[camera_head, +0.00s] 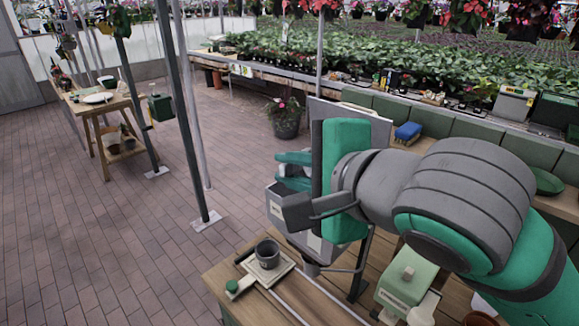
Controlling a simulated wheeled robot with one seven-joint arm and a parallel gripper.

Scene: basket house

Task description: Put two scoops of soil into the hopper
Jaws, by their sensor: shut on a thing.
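My gripper (282,170) has teal fingers and is at the centre of the view, pointing left. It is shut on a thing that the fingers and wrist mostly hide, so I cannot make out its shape. A grey, box-like hopper (279,211) stands on the bench just below the gripper. My gripper and wrist cover its upper right part, and I cannot see inside it. I cannot make out any soil or how full the hopper is. A dark grey pot (267,256) stands upright on a pale square plate (283,270) beside the hopper's lower front.
The wooden bench (240,304) carries a green-knobbed lever (236,287) and a pale green box (405,277) at lower right. A blue object (408,131) lies behind my arm. Metal posts (181,100) rise at left. The brick floor (100,230) is open at left.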

